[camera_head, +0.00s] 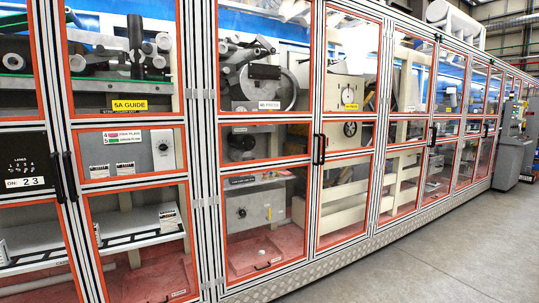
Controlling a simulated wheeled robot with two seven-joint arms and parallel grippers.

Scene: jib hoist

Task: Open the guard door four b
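A long row of guard doors with clear panes, orange-edged, in silver frames fills the view. I cannot read a "4B" label on any of them. The large door at left (182,140) carries a yellow sign (128,105) reading "5A GUIDE". Farther right, a door pair (310,60) meets at two black vertical handles (319,149). Another pair of black handles (64,177) is at the left. A yellow label (351,106) behind the right door of the middle pair is too small to read. The doors look shut. Neither gripper is in view.
Grey concrete floor (430,250) lies open at the lower right, in front of the doors. A silver tread-plate kick strip (300,275) runs along the base. A grey cabinet (508,160) stands at the far right end. Rollers and machine parts show behind the panes.

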